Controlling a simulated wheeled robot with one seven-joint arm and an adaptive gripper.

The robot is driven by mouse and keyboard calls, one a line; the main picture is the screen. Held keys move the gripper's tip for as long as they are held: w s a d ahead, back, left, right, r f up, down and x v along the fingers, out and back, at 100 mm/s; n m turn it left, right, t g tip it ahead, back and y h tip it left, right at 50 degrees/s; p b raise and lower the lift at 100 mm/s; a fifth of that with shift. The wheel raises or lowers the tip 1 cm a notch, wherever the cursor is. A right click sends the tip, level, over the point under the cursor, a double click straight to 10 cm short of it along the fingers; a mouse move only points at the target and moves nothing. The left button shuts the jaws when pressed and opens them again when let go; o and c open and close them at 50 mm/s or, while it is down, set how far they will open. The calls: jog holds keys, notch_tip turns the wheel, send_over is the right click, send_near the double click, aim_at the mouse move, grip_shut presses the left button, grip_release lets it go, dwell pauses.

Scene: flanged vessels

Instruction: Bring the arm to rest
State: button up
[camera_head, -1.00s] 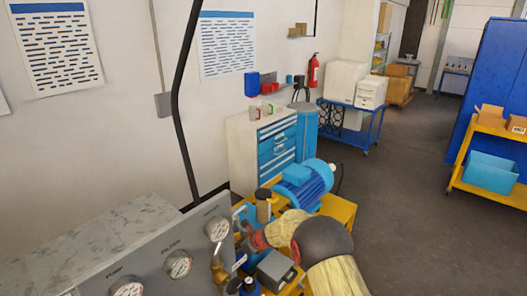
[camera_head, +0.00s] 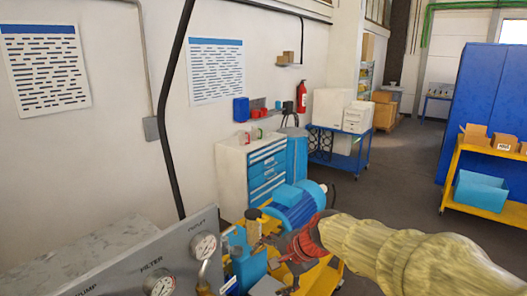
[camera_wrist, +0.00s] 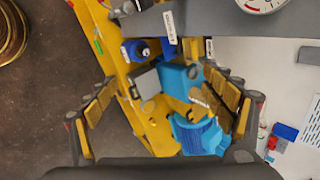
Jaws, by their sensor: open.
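My arm, in a pale yellow sleeve, reaches in from the lower right of the head view. Its red wrist part and my gripper (camera_head: 262,246) are over the yellow cart (camera_head: 330,277), close to the gauge panel (camera_head: 112,272). The fingers look small and partly lost among the things there. In the wrist view my gripper (camera_wrist: 162,75) is open, its padded fingers spread wide to left and right. Nothing is held between them. Below the gap lie the cart's yellow top, a grey box (camera_wrist: 145,84) and a blue block (camera_wrist: 177,80).
A blue motor (camera_head: 296,206) stands on the cart behind my gripper. A dark-blue-capped bottle (camera_wrist: 140,50) shows in the wrist view. A drawer cabinet (camera_head: 235,178) stands by the wall. Open floor (camera_head: 390,195) lies to the right, before a yellow shelf cart (camera_head: 485,208).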

jog(key=s+d+f+n+h+b, duration=0.1)
jog(key=s+d+n+b, duration=0.1)
jog(key=s+d, duration=0.3)
jog(key=s+d+f+n+h+b, duration=0.2)
jog(key=s+d+n, duration=0.2)
jog(key=s, duration=0.9)
jog(key=s+d+f+n+h+b, duration=0.1)
jog(key=s+d+n, duration=0.3)
jog(key=s+d, duration=0.4)
jog(key=shift+s+d+f+t+h+b, duration=0.2)
jog(key=shift+s+f+t+h+b, duration=0.1)
jog(key=shift+s+h+b, duration=0.4)
